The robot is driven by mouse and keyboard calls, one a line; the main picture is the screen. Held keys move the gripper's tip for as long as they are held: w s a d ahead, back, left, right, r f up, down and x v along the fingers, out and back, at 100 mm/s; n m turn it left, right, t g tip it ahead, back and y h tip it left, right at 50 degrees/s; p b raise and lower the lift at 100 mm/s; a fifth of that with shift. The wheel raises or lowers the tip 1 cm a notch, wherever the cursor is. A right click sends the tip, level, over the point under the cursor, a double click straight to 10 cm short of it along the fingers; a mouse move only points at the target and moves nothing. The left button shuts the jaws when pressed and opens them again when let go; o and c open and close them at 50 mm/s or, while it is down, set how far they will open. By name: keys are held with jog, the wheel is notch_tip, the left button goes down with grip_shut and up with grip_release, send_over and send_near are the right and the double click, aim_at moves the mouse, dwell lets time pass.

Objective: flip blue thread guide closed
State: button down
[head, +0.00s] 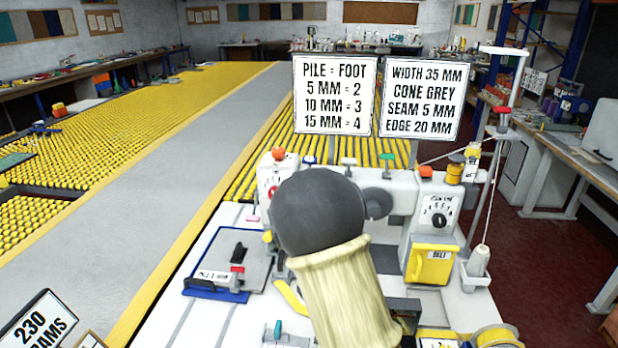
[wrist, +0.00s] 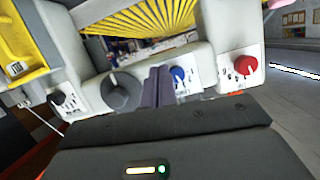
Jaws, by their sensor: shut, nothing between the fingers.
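My gripper (wrist: 159,76) shows in the wrist view as two dark fingers pressed together, with nothing between them. Its tips are in front of the white sewing machine head, just left of a blue dial (wrist: 178,75). In the head view my arm covers the middle of the machine (head: 398,231) and hides the gripper.
A red dial (wrist: 246,67) and a large grey knob (wrist: 121,91) flank the fingers. A yellow bin (head: 430,263) and a thread cone (head: 478,262) stand at the machine's right. A blue-edged plate (head: 215,292) lies left. Two signs (head: 335,95) rise behind.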

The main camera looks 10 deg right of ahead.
aim_at(310, 163)
jog(key=w+a+r+n+t+h+b, duration=0.1)
jog(key=w+a+r+t+h, duration=0.1)
jog(key=a+r+t, duration=0.3)
jog(key=r+t, duration=0.1)
jog(key=t, duration=0.3)
jog(key=shift+w+a+h, duration=0.15)
jog(key=shift+w+h, duration=0.05)
jog(key=shift+h, duration=0.2)
jog(key=shift+r, duration=0.1)
jog(key=p+x, duration=0.4)
jog(key=x, duration=0.8)
jog(key=shift+w+r, duration=0.2)
jog(key=shift+w, duration=0.05)
jog(key=shift+w+d+r+p, duration=0.3)
jog(key=shift+w+p, duration=0.15)
jog(key=shift+w, duration=0.15)
jog(key=shift+f, duration=0.1)
